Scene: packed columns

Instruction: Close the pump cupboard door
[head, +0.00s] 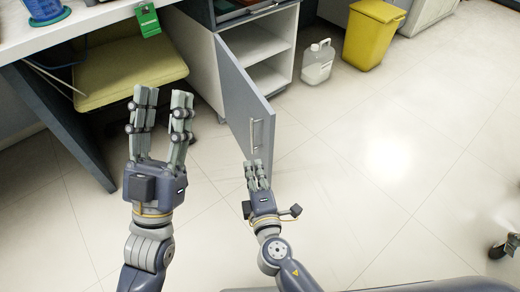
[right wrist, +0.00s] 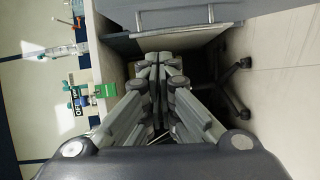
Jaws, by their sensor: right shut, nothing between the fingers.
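The pump cupboard door (head: 243,97) is a grey-blue panel standing wide open from a white cupboard (head: 266,38) with shelves inside. Its metal bar handle (head: 256,133) is near the free edge. My right gripper (head: 257,170) is shut and empty, at the lower free corner of the door in the head view; I cannot tell whether it touches. In the right wrist view the shut fingers (right wrist: 160,62) point toward the door (right wrist: 180,14) and its handle (right wrist: 180,30). My left gripper (head: 164,95) is open and empty, left of the door, in front of the chair.
A yellow-green chair (head: 125,72) stands under the white desk (head: 80,27) at the left. A white jug (head: 318,62) and a yellow bin (head: 372,35) stand on the floor right of the cupboard.

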